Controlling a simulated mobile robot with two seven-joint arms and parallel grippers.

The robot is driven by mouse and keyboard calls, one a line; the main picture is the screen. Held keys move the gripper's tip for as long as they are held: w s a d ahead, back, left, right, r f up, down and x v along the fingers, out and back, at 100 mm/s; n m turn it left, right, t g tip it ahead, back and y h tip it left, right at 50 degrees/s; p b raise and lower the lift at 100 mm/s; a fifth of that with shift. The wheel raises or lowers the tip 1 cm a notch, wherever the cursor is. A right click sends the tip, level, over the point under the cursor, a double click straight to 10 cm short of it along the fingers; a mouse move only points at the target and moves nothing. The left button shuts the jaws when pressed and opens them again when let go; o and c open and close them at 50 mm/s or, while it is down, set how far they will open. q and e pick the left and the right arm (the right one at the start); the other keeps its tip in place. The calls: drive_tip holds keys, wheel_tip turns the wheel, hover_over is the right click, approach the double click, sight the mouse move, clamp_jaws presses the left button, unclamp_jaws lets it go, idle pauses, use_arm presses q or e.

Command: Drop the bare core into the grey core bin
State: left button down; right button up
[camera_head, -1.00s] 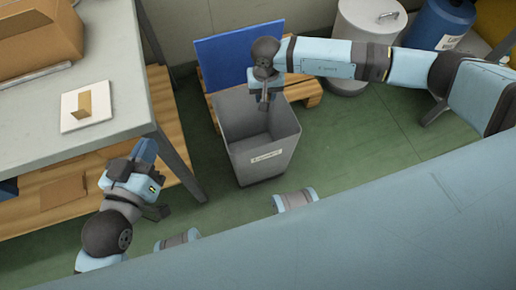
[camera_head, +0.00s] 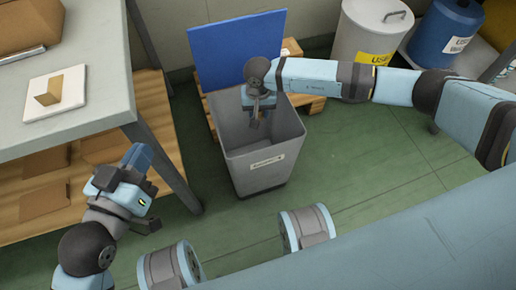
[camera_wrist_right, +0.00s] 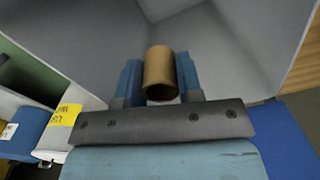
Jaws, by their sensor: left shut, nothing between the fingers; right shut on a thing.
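The bare core (camera_wrist_right: 160,72) is a short brown cardboard tube, clear in the right wrist view. My right gripper (camera_wrist_right: 159,80) is shut on it, with one blue finger on each side. The grey core bin (camera_head: 262,168) stands on the green floor with a white label on its front. In the head view my right gripper (camera_head: 256,118) points down inside the bin's mouth, near the back wall, and the core is hardly visible there. The bin's grey walls surround the core in the wrist view. My left gripper (camera_head: 140,158) is shut and empty beside the table at left.
A grey table (camera_head: 100,95) with a white board (camera_head: 54,95) stands at left, above a wooden shelf. A blue panel (camera_head: 235,48) and a pallet (camera_head: 292,48) are behind the bin. A white drum (camera_head: 368,42) and a blue drum (camera_head: 440,35) stand at the back right.

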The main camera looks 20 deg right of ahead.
use_arm(q)
drive_tip(key=shift+w+a, duration=0.1)
drive_tip(key=shift+w, duration=0.05)
use_arm(e)
drive_tip(key=shift+f, duration=0.5)
use_arm(q)
drive_tip(key=shift+r, duration=0.1)
use_arm(e)
drive_tip(key=o, duration=1)
drive_tip(key=shift+c, duration=0.2)
use_arm(q)
drive_tip(key=shift+n+t, duration=0.6)
drive_tip(key=shift+t, duration=0.2)
drive_tip(key=r+p, duration=0.4)
drive_tip(key=shift+s+r+p, duration=0.2)
drive_tip(key=shift+s+p, duration=0.1)
drive_tip(key=shift+s, duration=0.1)
use_arm(e)
wheel_tip(320, 180, up, 14)
drive_tip(key=shift+f, duration=0.1)
